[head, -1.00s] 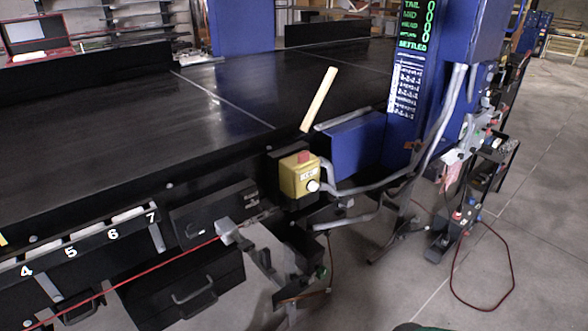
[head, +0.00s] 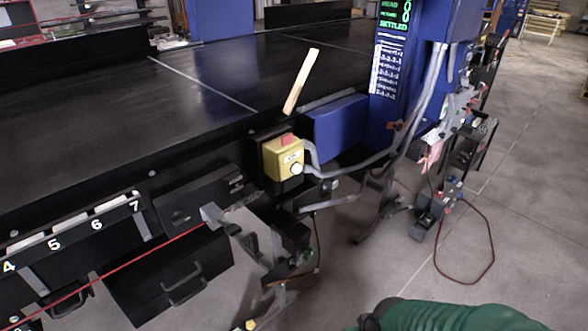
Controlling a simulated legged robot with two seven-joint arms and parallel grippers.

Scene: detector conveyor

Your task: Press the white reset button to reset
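The white reset button (head: 296,169) is a small round knob on the lower right of the front face of a yellow control box (head: 280,161). The box is fixed to the side of the black conveyor, near the middle of the head view. Nothing touches the white button, and it is in plain sight. A green and black part at the bottom right edge looks like my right arm. Neither of my grippers shows in the view.
The black conveyor table (head: 185,95) fills the left, with a wooden stick (head: 301,82) at its edge. Grey cables (head: 345,170) run right from the box to a blue column (head: 395,60). A red cord (head: 150,250) crosses lower left.

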